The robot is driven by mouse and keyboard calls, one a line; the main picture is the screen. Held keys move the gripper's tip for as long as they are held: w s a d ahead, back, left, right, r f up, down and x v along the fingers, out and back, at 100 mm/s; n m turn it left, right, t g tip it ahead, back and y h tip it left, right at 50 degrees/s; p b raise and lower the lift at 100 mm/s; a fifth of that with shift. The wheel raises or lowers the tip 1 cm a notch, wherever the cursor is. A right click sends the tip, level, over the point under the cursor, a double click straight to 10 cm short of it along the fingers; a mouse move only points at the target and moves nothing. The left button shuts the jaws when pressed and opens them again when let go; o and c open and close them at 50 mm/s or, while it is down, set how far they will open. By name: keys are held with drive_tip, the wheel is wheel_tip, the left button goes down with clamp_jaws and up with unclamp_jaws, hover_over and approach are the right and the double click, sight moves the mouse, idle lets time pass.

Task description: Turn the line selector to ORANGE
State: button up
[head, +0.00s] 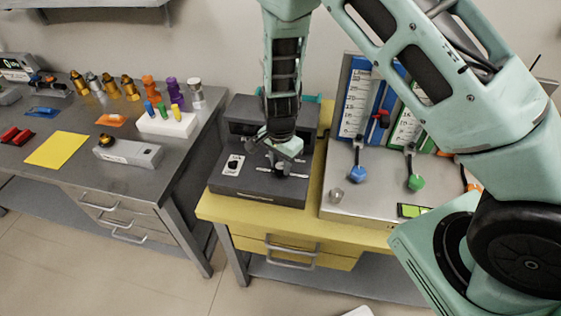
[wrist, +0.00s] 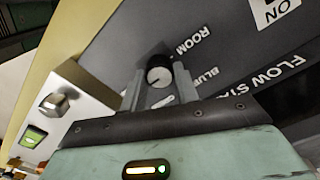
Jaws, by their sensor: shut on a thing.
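The line selector is a small black knob with a pale cap (wrist: 158,75) on the dark grey panel (head: 250,187). In the wrist view it stands between the two fingers of my gripper (wrist: 157,88), which is shut on it. In the head view my gripper (head: 281,170) is down over the right part of the panel and hides most of the knob. Labels reading ROOM and BLUE show beside the knob, upside down in the wrist view. An ORANGE label is not readable, and I cannot tell which label the knob points to.
A metal console (head: 345,207) with blue (head: 358,174) and green (head: 415,182) lever knobs stands right of the panel on the yellow bench (head: 220,212). A grey table (head: 105,175) at left holds a yellow sheet (head: 58,149) and several coloured pieces. Floor between them is clear.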

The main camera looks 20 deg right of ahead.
sight(280, 165)
drive_tip(key=shift+w, duration=0.1)
idle(0.3)
drive_tip(key=o, duration=1)
drive_tip(key=shift+c, duration=0.2)
drive_tip(key=shift+r, duration=0.15)
wheel_tip(280, 165, up, 17)
drive_tip(key=b, duration=0.1)
drive_tip(key=shift+r, duration=0.1)
drive_tip(key=s+a+r+n, duration=0.2)
drive_tip(key=s+n, duration=0.4)
drive_tip(key=s, duration=0.2)
drive_tip(key=s+a+r+n, duration=0.2)
drive_tip(key=s+n, duration=0.5)
drive_tip(key=s, duration=0.2)
drive_tip(key=s+a+r+n, duration=0.2)
drive_tip(key=s+n, duration=0.5)
drive_tip(key=s, duration=0.2)
drive_tip(key=shift+s+a+r+y, duration=0.15)
drive_tip(key=shift+s+y, duration=0.05)
drive_tip(key=shift+y, duration=0.2)
